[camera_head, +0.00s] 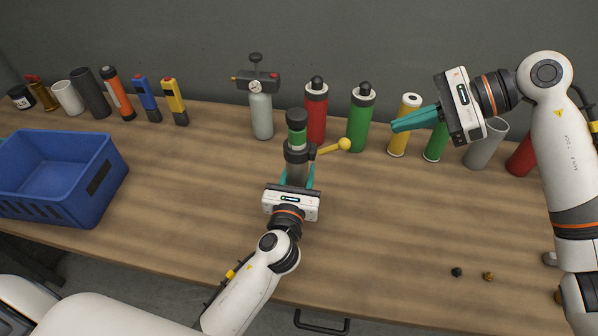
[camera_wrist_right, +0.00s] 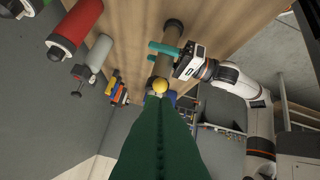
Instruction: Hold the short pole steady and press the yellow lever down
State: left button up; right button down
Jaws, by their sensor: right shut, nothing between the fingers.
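The short pole (camera_head: 296,150), dark grey with a green band and a black top, stands upright on the table. The yellow lever (camera_head: 333,147) sticks out from its right side and ends in a ball, which also shows in the right wrist view (camera_wrist_right: 160,85). My left gripper (camera_head: 297,178) has its teal fingers on both sides of the pole's lower part and looks shut on it; the pole hides part of the fingers. My right gripper (camera_head: 394,125) is shut and empty, to the right of the lever and apart from it. Its fingers (camera_wrist_right: 158,100) point towards the ball.
Behind the lever stand a grey bottle with a gauge (camera_head: 261,113), a red bottle (camera_head: 315,115) and a green bottle (camera_head: 359,122). A yellow cylinder (camera_head: 402,132) stands near my right fingers. A blue crate (camera_head: 90,205) is at left. The front right table is mostly clear.

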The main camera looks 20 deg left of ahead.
dwell(0.3)
jog(key=s+a+r+m+t+h, duration=0.1)
jog(key=a+r+m+h, duration=0.3)
jog(key=m, duration=0.7)
jog(key=a+r+m+h, duration=0.1)
jog(key=a+m+h, duration=0.35)
jog(key=m, duration=0.65)
jog(key=shift+x, duration=2.35)
